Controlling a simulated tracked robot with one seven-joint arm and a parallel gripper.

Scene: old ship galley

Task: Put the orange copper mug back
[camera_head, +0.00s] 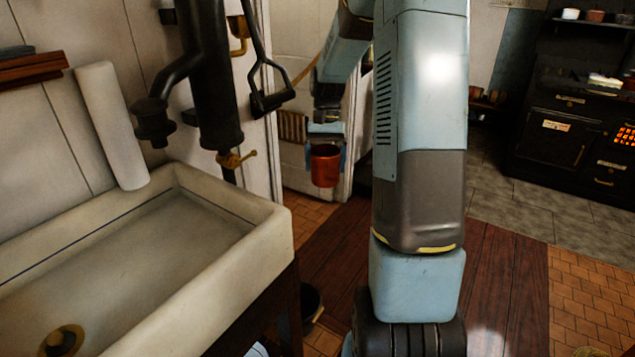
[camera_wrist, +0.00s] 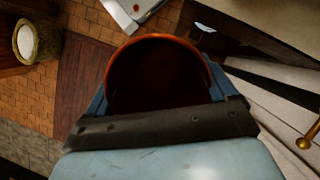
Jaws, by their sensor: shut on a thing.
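The orange copper mug (camera_head: 325,167) hangs in the air in the head view, right of the sink and in front of a pale wall. My gripper (camera_head: 325,152) is shut on the mug, with a blue finger on either side of it. In the wrist view my gripper (camera_wrist: 162,100) has the mug between its fingers, and the mug's round rim (camera_wrist: 158,38) and dark inside face the camera. The mug looks upright in the head view. I see no contents in its dark inside.
A white sink (camera_head: 265,225) and a dark pump (camera_head: 210,80) stand at left. A black stove (camera_head: 560,140) is at the far right. Wood and tile floor lies below the mug. In the wrist view a round container (camera_wrist: 35,42) is at upper left.

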